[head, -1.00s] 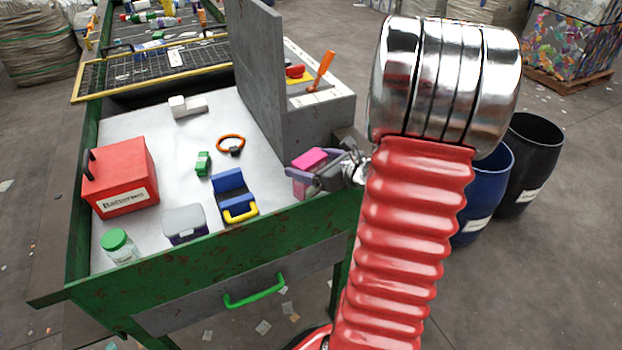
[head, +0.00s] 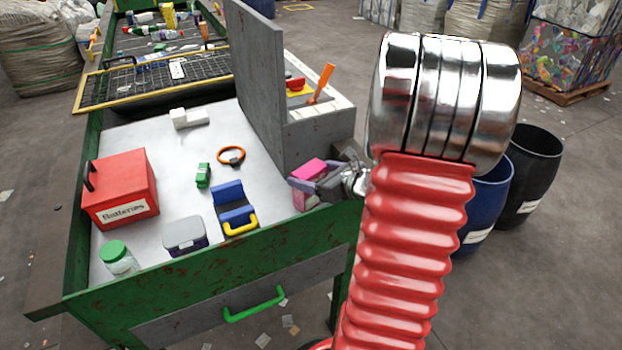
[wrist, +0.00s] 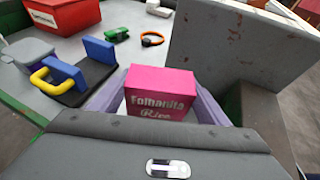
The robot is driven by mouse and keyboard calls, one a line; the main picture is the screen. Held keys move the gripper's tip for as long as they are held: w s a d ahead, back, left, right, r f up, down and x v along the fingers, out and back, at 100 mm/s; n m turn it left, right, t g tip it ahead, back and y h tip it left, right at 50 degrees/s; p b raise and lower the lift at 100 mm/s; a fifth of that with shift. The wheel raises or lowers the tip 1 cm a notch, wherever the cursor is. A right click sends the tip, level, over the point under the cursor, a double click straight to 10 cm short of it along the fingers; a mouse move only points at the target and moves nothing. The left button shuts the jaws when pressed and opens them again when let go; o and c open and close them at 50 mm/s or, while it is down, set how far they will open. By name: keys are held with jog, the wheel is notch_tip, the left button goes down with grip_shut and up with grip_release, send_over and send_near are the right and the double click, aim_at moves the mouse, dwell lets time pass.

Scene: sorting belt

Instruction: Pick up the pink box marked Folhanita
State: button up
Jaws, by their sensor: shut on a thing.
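The pink box (wrist: 158,92) stands between the purple finger pads of my gripper (wrist: 155,98) in the wrist view. Its front reads "Folhanita Rice" in white letters. In the head view the pink box (head: 309,170) is at the right front corner of the table, partly covered by my gripper (head: 308,184). The gripper is shut on the box from its sides. The lower part of the box is hidden, so I cannot tell whether it touches the table.
A grey upright panel (head: 256,80) stands right behind the box. To its left are a blue clamp-like thing with a yellow handle (head: 236,210), a grey-lidded container (head: 185,235), an orange ring (head: 231,155) and a red Batteries box (head: 122,185). The table's green edge (head: 230,252) runs in front.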

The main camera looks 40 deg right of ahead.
notch_tip(320, 180, up, 10)
jog(key=shift+f, duration=0.15)
dwell(0.3)
dwell(0.4)
